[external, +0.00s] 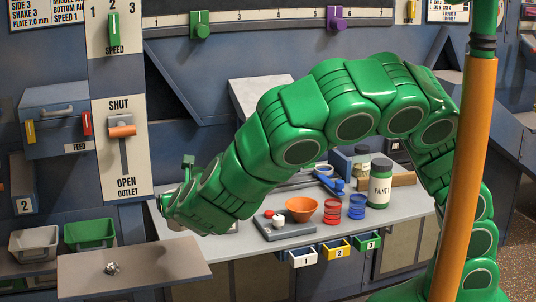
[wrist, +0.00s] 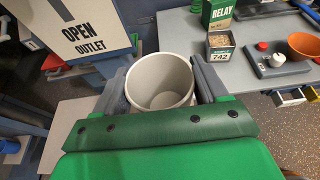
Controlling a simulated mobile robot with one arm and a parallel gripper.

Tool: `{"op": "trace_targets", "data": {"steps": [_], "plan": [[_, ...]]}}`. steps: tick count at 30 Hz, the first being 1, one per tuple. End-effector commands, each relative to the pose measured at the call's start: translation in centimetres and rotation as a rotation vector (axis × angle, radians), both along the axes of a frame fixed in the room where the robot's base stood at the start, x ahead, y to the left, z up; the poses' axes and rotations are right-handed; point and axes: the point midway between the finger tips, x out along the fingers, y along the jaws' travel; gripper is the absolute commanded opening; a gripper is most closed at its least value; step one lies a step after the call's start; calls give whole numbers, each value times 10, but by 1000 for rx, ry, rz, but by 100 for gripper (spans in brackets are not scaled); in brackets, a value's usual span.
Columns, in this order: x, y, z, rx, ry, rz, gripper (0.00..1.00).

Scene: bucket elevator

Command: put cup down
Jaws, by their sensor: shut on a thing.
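A light grey, round, open-topped cup (wrist: 162,98) sits between the two grey fingers of my gripper (wrist: 163,76) in the wrist view. The fingers press on its left and right sides. I look down into it and its inside looks empty; its base is hidden. In the external view my gripper (external: 168,208) is at the left end of the green arm, by the left end of the grey workbench and above the far side of a lower grey shelf (external: 160,262).
The workbench (external: 225,245) holds an orange bowl (external: 301,209) on a grey device, red and blue stacked rings, and a PAINT jar (external: 380,182). A small metallic lump (external: 112,268) lies on the shelf, otherwise bare. Grey and green bins (external: 90,233) stand behind it.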

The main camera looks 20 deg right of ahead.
Motion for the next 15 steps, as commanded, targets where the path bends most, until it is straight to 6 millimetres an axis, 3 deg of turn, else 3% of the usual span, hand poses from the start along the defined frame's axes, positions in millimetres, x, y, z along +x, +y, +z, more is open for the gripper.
{"op": "trace_targets", "data": {"steps": [7, 15], "plan": [[12, -3, 13, 1, -1, -5, 43], [54, -12, 18, 3, 0, -10, 43]]}}
